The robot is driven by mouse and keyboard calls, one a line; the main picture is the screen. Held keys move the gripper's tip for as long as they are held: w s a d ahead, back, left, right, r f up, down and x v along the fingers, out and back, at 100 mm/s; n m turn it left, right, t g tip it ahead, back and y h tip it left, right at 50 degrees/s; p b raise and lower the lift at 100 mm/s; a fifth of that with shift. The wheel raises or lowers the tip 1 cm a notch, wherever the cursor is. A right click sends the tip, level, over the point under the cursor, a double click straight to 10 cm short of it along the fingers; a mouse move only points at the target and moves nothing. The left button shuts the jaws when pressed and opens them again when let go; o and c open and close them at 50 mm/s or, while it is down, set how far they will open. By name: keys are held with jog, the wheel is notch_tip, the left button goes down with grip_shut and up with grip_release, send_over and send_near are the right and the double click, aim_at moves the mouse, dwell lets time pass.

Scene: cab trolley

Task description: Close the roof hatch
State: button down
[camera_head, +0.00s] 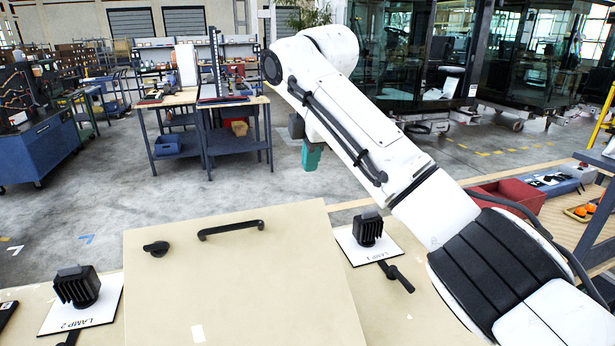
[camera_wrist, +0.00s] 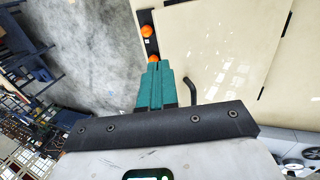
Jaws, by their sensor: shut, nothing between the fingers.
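The roof hatch (camera_head: 235,290) is a large beige panel at the lower middle of the head view. It has a black bar handle (camera_head: 231,229) and a black knob (camera_head: 156,248) near its far edge. That edge overlaps the floor behind, so the panel looks raised or tilted; the exact angle is unclear. My gripper (camera_head: 311,160), with teal fingers, is shut and empty, beyond the hatch's far right corner and apart from it. In the wrist view my gripper (camera_wrist: 153,72) points towards beige panelling (camera_wrist: 225,45), with a black bar (camera_wrist: 190,90) just to its right.
The LAMP 1 mount (camera_head: 368,230) stands right of the hatch and the LAMP 2 mount (camera_head: 77,287) left of it. A red bin (camera_head: 510,196) lies at the right. Two orange parts (camera_wrist: 148,31) show near the fingertips in the wrist view. Open floor (camera_head: 230,185) lies beyond.

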jog(key=s+a+t, duration=0.1)
jog(key=s+a, duration=0.2)
jog(key=t+b, duration=0.1)
jog(key=t, duration=0.1)
send_near(281, 205)
jog(key=shift+y, duration=0.4)
jog(key=p+x, duration=0.1)
jog(key=x, duration=0.1)
jog(key=p+x, duration=0.1)
jog(key=x, duration=0.1)
jog(key=p+x, duration=0.2)
jog(key=shift+d, duration=0.3)
jog(key=shift+w+a+f, duration=0.1)
jog(key=shift+w+f, duration=0.15)
jog(key=shift+f, duration=0.2)
